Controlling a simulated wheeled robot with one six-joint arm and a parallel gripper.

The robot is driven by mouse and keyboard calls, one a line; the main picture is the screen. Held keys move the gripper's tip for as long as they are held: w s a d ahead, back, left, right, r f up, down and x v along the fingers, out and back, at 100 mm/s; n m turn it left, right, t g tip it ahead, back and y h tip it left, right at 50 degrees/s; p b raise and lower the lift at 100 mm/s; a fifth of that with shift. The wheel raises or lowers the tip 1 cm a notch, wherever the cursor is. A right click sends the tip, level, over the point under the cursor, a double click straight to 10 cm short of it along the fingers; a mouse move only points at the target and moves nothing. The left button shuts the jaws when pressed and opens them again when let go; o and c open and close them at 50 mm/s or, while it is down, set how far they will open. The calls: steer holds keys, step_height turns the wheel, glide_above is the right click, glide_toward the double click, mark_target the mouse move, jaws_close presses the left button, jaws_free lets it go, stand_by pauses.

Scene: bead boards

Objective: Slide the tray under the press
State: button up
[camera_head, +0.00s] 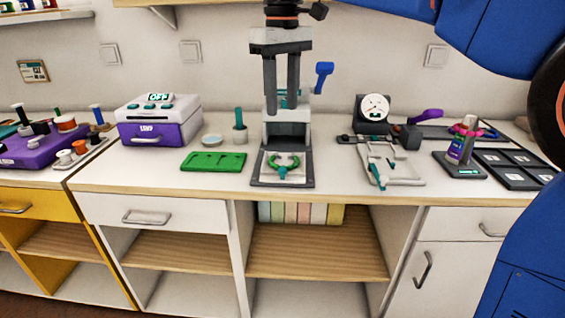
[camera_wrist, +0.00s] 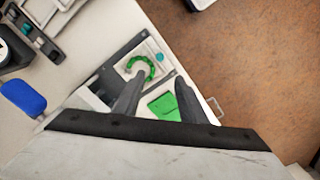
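The tray (camera_head: 296,175) is a small pale plate with a ring of green beads (camera_head: 283,161) on it and a teal grip at its front. It lies on the front of the dark base of the press (camera_head: 256,180), ahead of the upright part. The wrist view also shows the tray (camera_wrist: 124,66) and the bead ring (camera_wrist: 149,75). My gripper (camera_head: 281,112) hangs pointing down above the press base and hides much of the press. Its two fingers are apart and empty; in the wrist view my gripper (camera_wrist: 158,80) frames nothing held. The press has a blue lever (camera_head: 323,73).
A green board (camera_head: 213,162) lies left of the press, beside a teal-handled tool in a cup (camera_head: 239,130). A purple-and-white machine (camera_head: 158,122) stands further left. A dial gauge (camera_head: 374,109) and a white frame (camera_head: 400,165) stand right. Bare counter shows in front.

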mark_target(283, 168)
step_height(283, 168, down, 16)
steer(key=shift+f, duration=0.2)
stand_by(0.4)
jaws_close()
